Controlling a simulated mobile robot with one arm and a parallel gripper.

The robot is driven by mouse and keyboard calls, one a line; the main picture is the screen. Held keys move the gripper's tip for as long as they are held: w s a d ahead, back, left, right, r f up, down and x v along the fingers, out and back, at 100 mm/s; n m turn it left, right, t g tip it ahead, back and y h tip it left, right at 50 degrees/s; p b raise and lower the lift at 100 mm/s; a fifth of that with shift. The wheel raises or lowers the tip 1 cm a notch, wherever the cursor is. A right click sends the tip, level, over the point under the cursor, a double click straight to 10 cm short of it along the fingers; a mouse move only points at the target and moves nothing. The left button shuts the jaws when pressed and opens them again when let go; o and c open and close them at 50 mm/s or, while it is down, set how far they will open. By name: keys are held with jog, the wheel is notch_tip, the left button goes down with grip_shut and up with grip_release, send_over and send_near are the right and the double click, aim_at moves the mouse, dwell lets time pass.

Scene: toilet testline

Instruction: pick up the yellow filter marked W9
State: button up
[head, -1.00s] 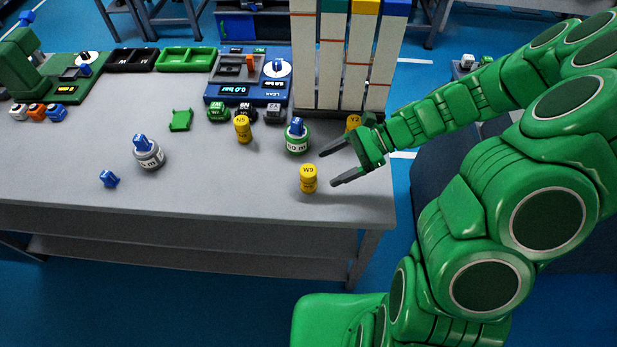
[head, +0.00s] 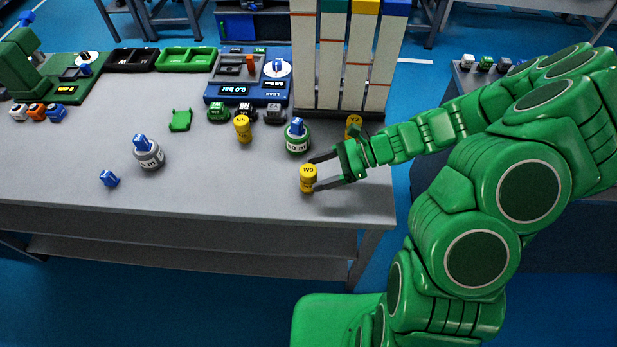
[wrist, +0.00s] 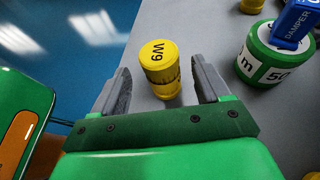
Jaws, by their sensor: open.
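The yellow filter marked W9 (head: 308,179) stands upright on the grey table near its front right part. In the wrist view the W9 filter (wrist: 160,68) stands just ahead of and partly between the two fingers, with its marking readable on top. My gripper (head: 314,173) is open, with one finger on each side of the filter. In the wrist view my gripper (wrist: 162,85) shows a gap between the filter and the right finger; the left finger is also apart from it.
A green-ringed weight (head: 297,138) marked DAMPER stands close behind the W9 filter. Yellow filters N5 (head: 243,130) and Y2 (head: 353,124) stand farther back. Tall white columns (head: 345,60) rise behind. The grey table's (head: 220,190) front middle is clear.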

aim_at(309, 175)
jog(key=x, duration=0.3)
jog(key=shift+a+f, duration=0.15)
jog(key=shift+a, duration=0.05)
jog(key=c, duration=1.1)
jog(key=shift+w, duration=0.1)
